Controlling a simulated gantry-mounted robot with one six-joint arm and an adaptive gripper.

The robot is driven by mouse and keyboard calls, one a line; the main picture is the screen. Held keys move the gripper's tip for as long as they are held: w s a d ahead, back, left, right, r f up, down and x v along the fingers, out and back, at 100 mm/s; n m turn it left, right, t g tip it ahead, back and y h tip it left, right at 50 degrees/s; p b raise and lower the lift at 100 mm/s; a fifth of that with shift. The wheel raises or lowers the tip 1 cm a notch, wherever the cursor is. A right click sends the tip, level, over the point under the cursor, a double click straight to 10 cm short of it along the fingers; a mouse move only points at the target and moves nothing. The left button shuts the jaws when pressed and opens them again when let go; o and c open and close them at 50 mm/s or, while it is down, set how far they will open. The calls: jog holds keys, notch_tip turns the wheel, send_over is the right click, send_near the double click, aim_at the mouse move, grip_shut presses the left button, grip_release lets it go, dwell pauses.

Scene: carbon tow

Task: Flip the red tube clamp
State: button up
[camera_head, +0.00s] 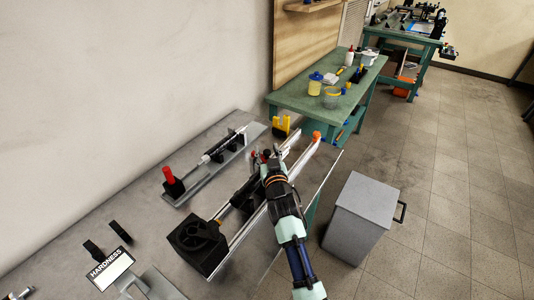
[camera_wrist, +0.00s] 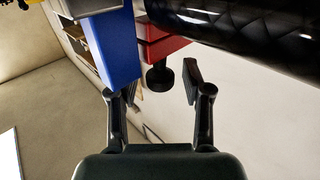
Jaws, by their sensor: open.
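The red tube clamp (camera_wrist: 160,42) shows at the top middle of the wrist view as a red block with a black knob under it. It sits beside a blue block (camera_wrist: 112,45) and next to a dark glossy tube (camera_wrist: 250,32). My gripper (camera_wrist: 160,84) is open, its two fingers on either side of the black knob in this view. I cannot tell whether a finger touches it. In the head view a small red part (camera_head: 254,154) shows at the tip of my gripper (camera_head: 265,160), and my arm hides much of the clamp area.
A long fixture with a black box-shaped end (camera_head: 198,245) lies along the near bench. A red handle (camera_head: 168,174) stands on a plate to the left. A grey bin (camera_head: 362,212) stands on the floor to the right. A green table (camera_head: 300,98) with containers is behind.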

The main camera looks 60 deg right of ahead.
grip_shut()
jog(key=shift+r+p, duration=0.15)
jog(key=shift+p, duration=0.15)
